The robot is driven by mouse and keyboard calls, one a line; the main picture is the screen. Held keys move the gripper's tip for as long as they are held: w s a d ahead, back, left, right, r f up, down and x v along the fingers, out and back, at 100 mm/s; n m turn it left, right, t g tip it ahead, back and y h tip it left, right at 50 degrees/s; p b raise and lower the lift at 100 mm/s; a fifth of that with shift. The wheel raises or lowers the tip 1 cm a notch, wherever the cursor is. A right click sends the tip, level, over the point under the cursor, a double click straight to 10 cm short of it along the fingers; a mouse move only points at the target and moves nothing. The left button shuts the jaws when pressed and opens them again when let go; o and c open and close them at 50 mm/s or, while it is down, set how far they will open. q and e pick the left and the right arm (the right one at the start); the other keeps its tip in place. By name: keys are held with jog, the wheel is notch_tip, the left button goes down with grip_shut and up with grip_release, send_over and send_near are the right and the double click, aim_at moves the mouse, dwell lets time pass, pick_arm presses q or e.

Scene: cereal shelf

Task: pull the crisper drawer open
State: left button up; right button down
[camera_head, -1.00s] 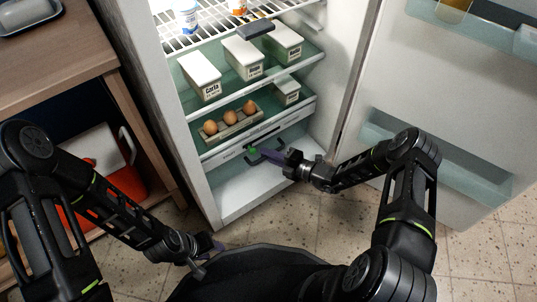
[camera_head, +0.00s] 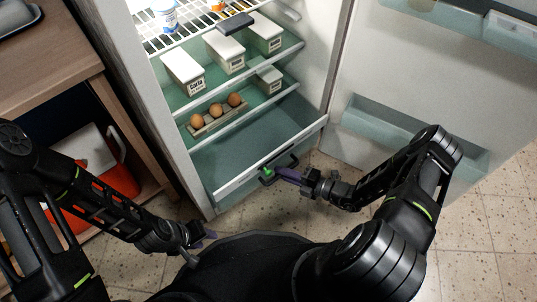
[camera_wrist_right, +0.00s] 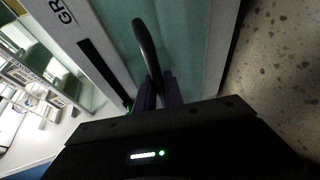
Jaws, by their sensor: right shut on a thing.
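The crisper drawer (camera_head: 240,150) at the bottom of the fridge stands pulled out, with its teal inside showing from above and looking empty. Its pale front edge (camera_head: 300,138) juts forward of the shelves. My right gripper (camera_head: 279,172) is shut on the dark drawer handle (camera_head: 266,181). In the right wrist view the black handle (camera_wrist_right: 147,45) curves up from between the purple fingers (camera_wrist_right: 160,95), beside the drawer front with part of a label. My left gripper (camera_head: 204,239) is low at the left, apart from the drawer; its jaw opening is unclear.
An egg holder with several eggs (camera_head: 217,113) and white labelled boxes (camera_head: 183,72) stand on the shelves above. The open fridge door (camera_head: 400,75) is at the right. A wooden cabinet (camera_head: 60,65) with a red-and-white cooler (camera_head: 120,180) is at the left.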

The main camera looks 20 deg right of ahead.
jog(key=s+d, duration=0.2)
jog(key=s, duration=0.4)
jog(key=shift+s+d, duration=0.3)
jog(key=shift+d, duration=0.05)
jog(key=c, duration=1.5)
grip_release()
jog(key=shift+o, duration=0.2)
jog(key=p+v, duration=0.1)
jog(key=v, duration=0.6)
jog(key=shift+s+d+p, duration=0.25)
jog(key=shift+p, duration=0.05)
jog(key=shift+r, duration=0.2)
